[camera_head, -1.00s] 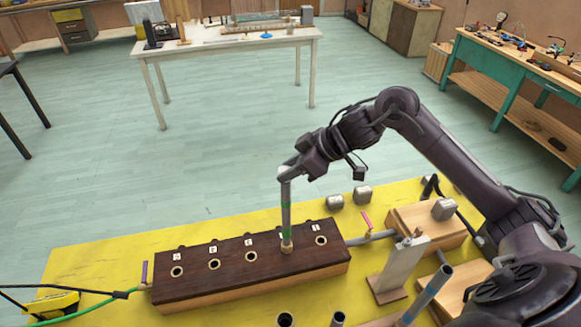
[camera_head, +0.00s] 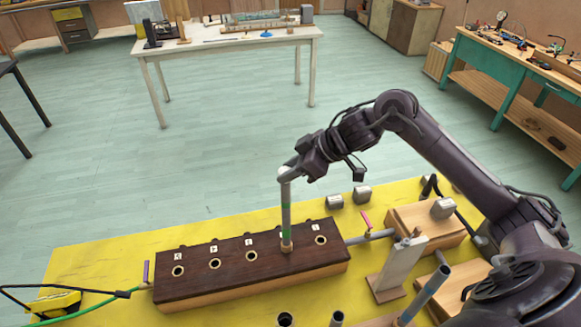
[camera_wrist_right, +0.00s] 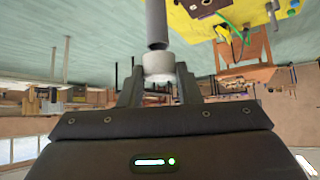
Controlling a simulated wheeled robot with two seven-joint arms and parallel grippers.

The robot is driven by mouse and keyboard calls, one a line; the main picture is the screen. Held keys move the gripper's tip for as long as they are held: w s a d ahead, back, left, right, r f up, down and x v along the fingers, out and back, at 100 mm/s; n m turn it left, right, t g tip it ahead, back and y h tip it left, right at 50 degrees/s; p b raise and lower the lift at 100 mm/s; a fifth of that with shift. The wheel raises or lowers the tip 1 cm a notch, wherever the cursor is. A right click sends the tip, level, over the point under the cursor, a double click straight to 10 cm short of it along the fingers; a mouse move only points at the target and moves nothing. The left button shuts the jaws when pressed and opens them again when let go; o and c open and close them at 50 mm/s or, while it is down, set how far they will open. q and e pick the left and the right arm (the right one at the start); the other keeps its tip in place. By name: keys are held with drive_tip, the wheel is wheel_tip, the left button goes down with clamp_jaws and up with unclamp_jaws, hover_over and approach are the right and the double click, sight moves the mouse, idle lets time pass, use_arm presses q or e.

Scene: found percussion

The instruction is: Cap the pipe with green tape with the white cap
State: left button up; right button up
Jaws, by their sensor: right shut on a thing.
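The grey pipe with green tape (camera_head: 286,215) stands upright in a hole of the dark wooden block (camera_head: 205,281), in the row of labelled holes. The white cap (camera_head: 285,171) is at the pipe's top end. My right gripper (camera_head: 288,172) is shut on the white cap. In the right wrist view the white cap (camera_wrist_right: 158,66) sits between the fingers of my right gripper (camera_wrist_right: 158,78), against the end of the grey pipe (camera_wrist_right: 156,25). I cannot tell how far the cap is seated. My left gripper is not in view.
The block stands on a yellow table (camera_head: 100,250). A pipe with blue tape (camera_head: 428,292) leans at the front right. Wooden stands (camera_head: 425,225) crowd the right side. The table's left part is mostly clear.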

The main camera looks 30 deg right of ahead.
drive_tip(key=shift+s+f+b, duration=0.1)
drive_tip(key=shift+f+b, duration=0.7)
drive_tip(key=shift+f, duration=0.85)
drive_tip(key=o, duration=1)
drive_tip(key=shift+o, duration=0.2)
drive_tip(key=b+v, duration=0.3)
drive_tip(key=v, duration=0.4)
drive_tip(key=shift+d+r, duration=0.25)
drive_tip(key=shift+r, duration=0.05)
drive_tip(key=shift+s+f, duration=0.1)
drive_tip(key=shift+s, duration=0.05)
